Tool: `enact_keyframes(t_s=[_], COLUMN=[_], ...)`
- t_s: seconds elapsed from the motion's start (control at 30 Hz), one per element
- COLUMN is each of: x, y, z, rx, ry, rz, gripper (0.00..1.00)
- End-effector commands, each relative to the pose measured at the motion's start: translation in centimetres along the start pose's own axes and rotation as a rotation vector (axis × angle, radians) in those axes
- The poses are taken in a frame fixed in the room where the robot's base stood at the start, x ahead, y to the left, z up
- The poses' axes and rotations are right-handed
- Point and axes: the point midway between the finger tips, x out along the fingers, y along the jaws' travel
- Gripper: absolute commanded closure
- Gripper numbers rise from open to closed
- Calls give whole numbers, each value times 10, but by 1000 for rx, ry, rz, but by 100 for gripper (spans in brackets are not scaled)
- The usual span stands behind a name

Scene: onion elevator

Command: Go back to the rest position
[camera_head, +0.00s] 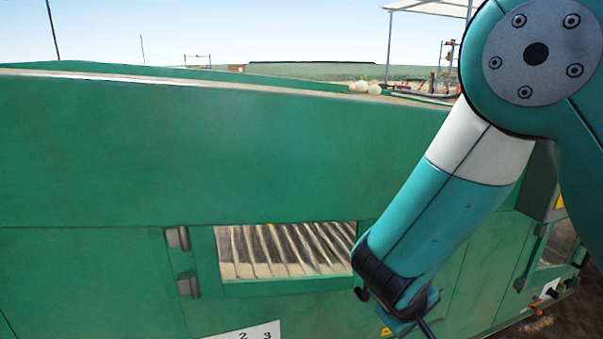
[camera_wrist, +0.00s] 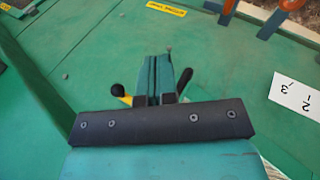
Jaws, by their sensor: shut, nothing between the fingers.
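My gripper (camera_wrist: 161,85) shows in the wrist view with its fingers together and nothing between them. It points at the green panel of the machine (camera_wrist: 100,65). In the head view my arm comes down from the upper right in front of the green machine (camera_head: 200,160). The gripper end there is at the bottom, largely cut off by the picture's edge. No object is held.
The machine's side has a window with slanted bars (camera_head: 285,250) and a white plate with numbers (camera_head: 245,332), also in the wrist view (camera_wrist: 298,95). Several pale onions (camera_head: 365,87) lie on the top edge. Bare ground (camera_head: 560,318) shows at lower right.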

Motion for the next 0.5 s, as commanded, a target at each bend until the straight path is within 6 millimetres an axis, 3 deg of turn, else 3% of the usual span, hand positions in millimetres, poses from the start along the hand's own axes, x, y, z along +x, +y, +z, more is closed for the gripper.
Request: enact_keyframes(t_s=[0.13,0.3,0.5], x=[-61,-133,-198], y=[0,-8,-12], z=[22,51,84], rx=[104,100,28], ry=[-38,-24,32], rz=[-306,-588,-783], gripper=[100,100,100])
